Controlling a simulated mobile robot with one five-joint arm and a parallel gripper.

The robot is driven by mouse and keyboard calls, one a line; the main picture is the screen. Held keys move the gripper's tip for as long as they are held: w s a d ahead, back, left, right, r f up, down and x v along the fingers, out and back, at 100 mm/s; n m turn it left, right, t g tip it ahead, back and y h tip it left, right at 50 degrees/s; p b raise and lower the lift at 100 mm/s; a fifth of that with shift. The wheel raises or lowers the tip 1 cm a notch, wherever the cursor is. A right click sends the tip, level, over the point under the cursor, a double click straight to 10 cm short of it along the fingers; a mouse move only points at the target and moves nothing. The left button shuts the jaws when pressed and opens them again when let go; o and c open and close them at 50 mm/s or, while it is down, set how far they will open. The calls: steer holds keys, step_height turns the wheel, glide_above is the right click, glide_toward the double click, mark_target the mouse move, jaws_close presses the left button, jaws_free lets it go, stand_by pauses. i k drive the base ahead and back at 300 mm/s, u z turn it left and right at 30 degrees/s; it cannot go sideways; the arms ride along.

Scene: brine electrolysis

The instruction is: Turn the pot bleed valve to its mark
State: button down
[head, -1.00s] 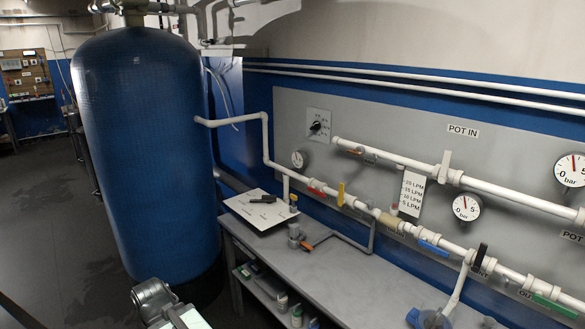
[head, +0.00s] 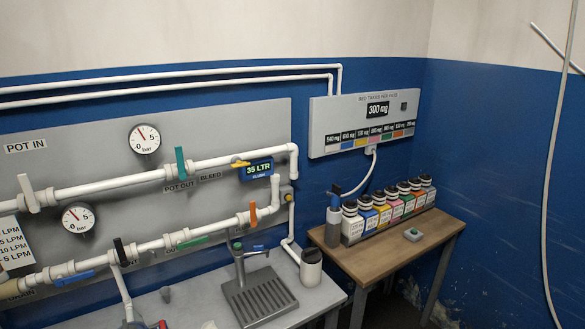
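The label BLEED (head: 210,176) is on the grey wall panel, just right of the label POT OUT (head: 179,187). A small valve with a yellow handle (head: 240,164) sits on the upper white pipe just above and right of the BLEED label. I take it for the pot bleed valve. Its handle lies roughly along the pipe. Its mark is too small to make out. To its left, a teal handle (head: 180,163) stands upright on the same pipe. My gripper is not in view.
A display reading 35 LTR (head: 257,170) is beside the yellow handle. An orange handle (head: 253,214) is on the lower pipe. Below stand a grey bench (head: 197,291) with a drip tray and tap, and a wooden table (head: 385,257) with several coloured bottles. The blue wall closes the right.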

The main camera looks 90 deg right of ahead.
mark_target(239, 163)
steer(key=z, duration=2.7)
steer(key=k, duration=1.2)
steer(key=u, duration=1.05)
steer(key=i, duration=1)
steer(key=z, duration=0.05)
